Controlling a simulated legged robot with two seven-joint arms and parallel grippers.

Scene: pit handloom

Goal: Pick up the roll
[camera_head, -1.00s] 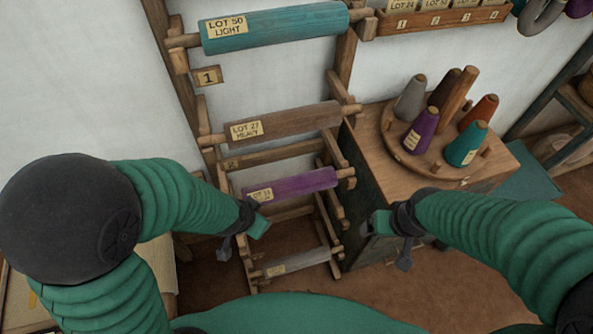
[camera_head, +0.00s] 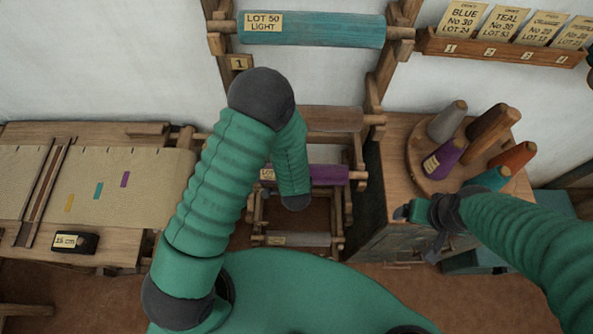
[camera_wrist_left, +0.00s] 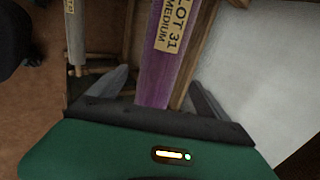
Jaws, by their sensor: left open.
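A rack holds several rolls: a teal one labelled LOT 50 LIGHT (camera_head: 330,30) on top, a brown one (camera_head: 335,119), a purple one (camera_head: 328,174) and a pale grey one (camera_head: 303,239) lowest. My left arm hides parts of the brown and purple rolls in the head view. In the left wrist view, the purple roll (camera_wrist_left: 165,75) reads LOT 31 MEDIUM. It runs between the spread fingers of my left gripper (camera_wrist_left: 157,92), which is open; whether they touch it I cannot tell. My right gripper (camera_head: 416,211) is beside the cabinet, its jaws unclear.
A wooden cabinet (camera_head: 390,170) right of the rack carries a round stand (camera_head: 422,160) with several yarn cones. A card shelf (camera_head: 470,47) hangs on the wall. A loom with cream cloth (camera_head: 150,205) and a black box labelled 15 cm (camera_head: 75,243) are at left.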

